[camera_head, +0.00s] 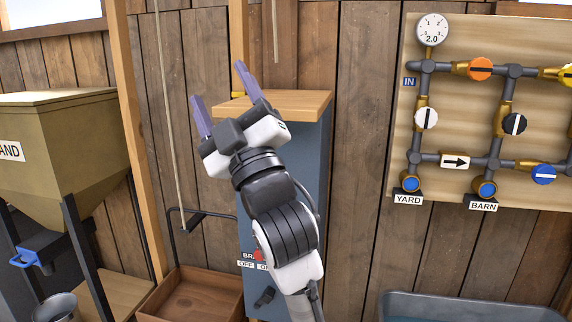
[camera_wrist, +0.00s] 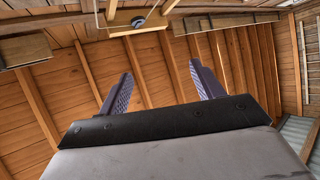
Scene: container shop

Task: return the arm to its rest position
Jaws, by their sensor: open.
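My gripper (camera_head: 224,98) is raised in the middle of the head view, with its two purple fingers spread apart and nothing between them. It stands in front of a blue-grey cabinet (camera_head: 312,160) with a wooden top and hides part of it. In the wrist view my gripper (camera_wrist: 162,88) also shows open and empty, and it points up toward the wooden roof beams (camera_wrist: 90,75).
A sand hopper (camera_head: 60,150) stands at the left, with a metal bucket (camera_head: 58,308) below. A wooden tray (camera_head: 195,298) lies near the cabinet's foot. A pipe board (camera_head: 450,110) with valves and a gauge hangs at the right, above a grey-blue trough (camera_head: 470,308).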

